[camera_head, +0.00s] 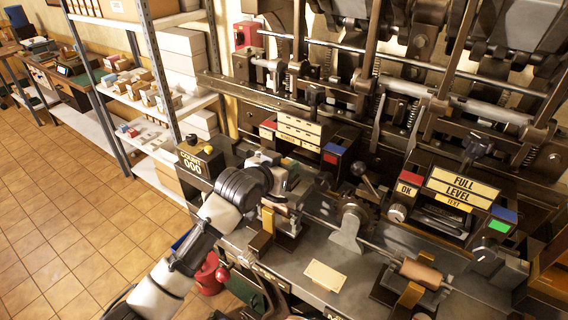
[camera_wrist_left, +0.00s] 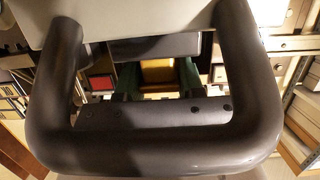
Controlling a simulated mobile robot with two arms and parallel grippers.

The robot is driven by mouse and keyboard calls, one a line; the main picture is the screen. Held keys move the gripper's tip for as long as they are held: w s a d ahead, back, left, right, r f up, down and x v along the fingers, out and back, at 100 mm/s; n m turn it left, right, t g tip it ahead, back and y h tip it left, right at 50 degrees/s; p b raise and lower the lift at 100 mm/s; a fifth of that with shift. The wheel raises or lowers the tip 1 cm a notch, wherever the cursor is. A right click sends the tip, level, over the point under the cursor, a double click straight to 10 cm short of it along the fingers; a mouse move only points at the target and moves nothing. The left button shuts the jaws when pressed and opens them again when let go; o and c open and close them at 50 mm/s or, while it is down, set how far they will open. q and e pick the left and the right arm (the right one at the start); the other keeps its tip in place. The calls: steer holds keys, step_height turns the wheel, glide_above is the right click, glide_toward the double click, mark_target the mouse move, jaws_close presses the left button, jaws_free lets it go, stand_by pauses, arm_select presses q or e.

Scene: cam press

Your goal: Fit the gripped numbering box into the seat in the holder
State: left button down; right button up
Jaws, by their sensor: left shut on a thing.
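My left gripper (camera_head: 285,182) reaches in over the front of the press bench, just right of the counter box. It is shut on the numbering box, which the hand mostly hides in the head view. In the left wrist view a brass-yellow block (camera_wrist_left: 158,74) shows between the green fingers; I cannot tell whether it is the box or something behind it. A metal fixture with a brass block (camera_head: 262,231) stands just below the hand and may be the holder. Its seat is not clearly visible, and I cannot tell whether the box touches it. My right gripper is not in view.
A lever with a dark knob (camera_head: 359,169) and a shaft bracket (camera_head: 350,226) stand to the right. A cream plate (camera_head: 325,276) lies on the bench. Shelves (camera_head: 150,105) stand at the left.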

arm_select(q)
steer(key=shift+f, duration=0.4)
steer(key=c, duration=0.7)
jaws_free()
steer(key=shift+o, duration=0.5)
steer(key=shift+f, duration=0.1)
steer(key=b+v, duration=0.3)
steer(key=v, duration=0.8)
steer(key=shift+b, duration=0.35)
steer(key=shift+w, duration=0.1)
